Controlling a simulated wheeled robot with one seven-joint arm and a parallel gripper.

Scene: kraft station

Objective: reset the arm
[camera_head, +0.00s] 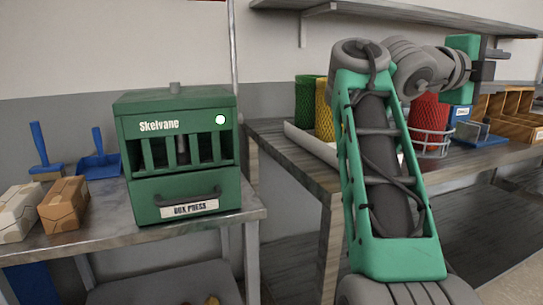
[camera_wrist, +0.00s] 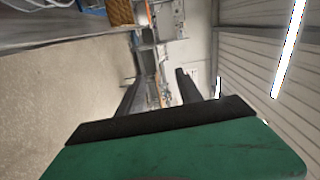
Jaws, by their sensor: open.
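My arm is raised and bent in the right half of the head view. Its green forearm frame stands in front of the right workbench (camera_head: 285,150). My gripper (camera_head: 505,50) is at the upper right, pointing right, above the bench and below the wall shelf. In the wrist view my gripper (camera_wrist: 160,88) shows two dark fingers standing apart, with nothing between them. Past the fingers I see a strip of the room, turned on its side.
A green box press (camera_head: 180,195) stands on the left table (camera_head: 110,233), beside two cartons (camera_head: 62,203) and blue tools (camera_head: 98,163). Mesh rolls (camera_head: 324,110), a wire basket (camera_head: 432,140) and wooden trays (camera_head: 510,128) sit on the right bench. A shelf (camera_head: 400,12) runs above.

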